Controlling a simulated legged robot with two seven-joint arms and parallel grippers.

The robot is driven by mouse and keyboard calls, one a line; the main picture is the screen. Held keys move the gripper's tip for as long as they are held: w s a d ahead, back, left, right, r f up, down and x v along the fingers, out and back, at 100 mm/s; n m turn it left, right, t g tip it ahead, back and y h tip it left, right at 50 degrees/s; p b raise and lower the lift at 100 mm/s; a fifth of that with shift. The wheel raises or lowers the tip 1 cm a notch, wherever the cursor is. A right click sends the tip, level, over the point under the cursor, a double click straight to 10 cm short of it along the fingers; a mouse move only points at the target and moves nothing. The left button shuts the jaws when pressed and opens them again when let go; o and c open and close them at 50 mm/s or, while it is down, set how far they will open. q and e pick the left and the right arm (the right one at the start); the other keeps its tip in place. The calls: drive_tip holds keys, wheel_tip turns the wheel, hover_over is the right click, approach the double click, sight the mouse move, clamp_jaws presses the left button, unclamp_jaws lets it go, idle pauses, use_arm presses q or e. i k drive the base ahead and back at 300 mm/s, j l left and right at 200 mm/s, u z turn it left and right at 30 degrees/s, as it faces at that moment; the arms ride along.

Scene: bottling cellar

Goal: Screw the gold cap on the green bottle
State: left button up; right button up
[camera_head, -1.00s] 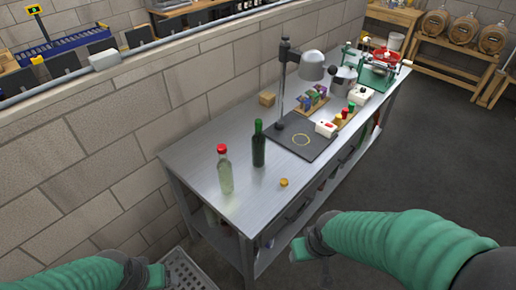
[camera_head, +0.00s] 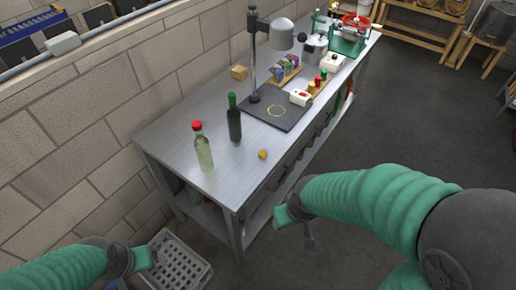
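The green bottle (camera_head: 234,120) stands upright on the metal bench (camera_head: 203,192), with green at its top. The gold cap (camera_head: 263,154) lies on the bench to the right of the bottle, near the front edge. A clear bottle with a red cap (camera_head: 202,147) stands to the left of the green bottle. My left gripper (camera_head: 150,257) is low at the left, in front of the bench and above a grey crate; its fingers are not clear. My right gripper (camera_head: 294,220) is in front of the bench, below and right of the cap, apart from everything. I see nothing held in either gripper.
A black mat (camera_head: 283,112) with a lamp stand (camera_head: 253,60) lies behind the bottles. Blocks, small coloured items and a green machine (camera_head: 346,40) fill the far bench. A grey crate (camera_head: 185,265) sits on the floor. The bench's near left end is clear.

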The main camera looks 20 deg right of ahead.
sight(233, 114)
drive_tip(key=u, duration=0.3)
drive_tip(key=l+u, duration=0.25)
drive_tip(key=u, duration=0.2)
drive_tip(key=i+l+u, duration=0.1)
drive_tip(key=l+u, duration=0.45)
drive_tip(key=u, duration=0.3)
drive_tip(key=l+u, duration=0.3)
drive_tip(key=u, duration=0.15)
drive_tip(key=k+l+u, duration=0.15)
drive_tip(key=u, duration=0.25)
drive_tip(key=k+l+u, duration=0.15)
drive_tip(key=k+l, duration=0.2)
drive_tip(key=l, duration=0.3)
drive_tip(key=k+l+u, duration=0.1)
drive_tip(key=k+l, duration=0.3)
drive_tip(key=l, duration=0.2)
drive_tip(key=k+l+u, duration=0.15)
drive_tip(key=k+l, duration=0.25)
drive_tip(key=l, duration=0.15)
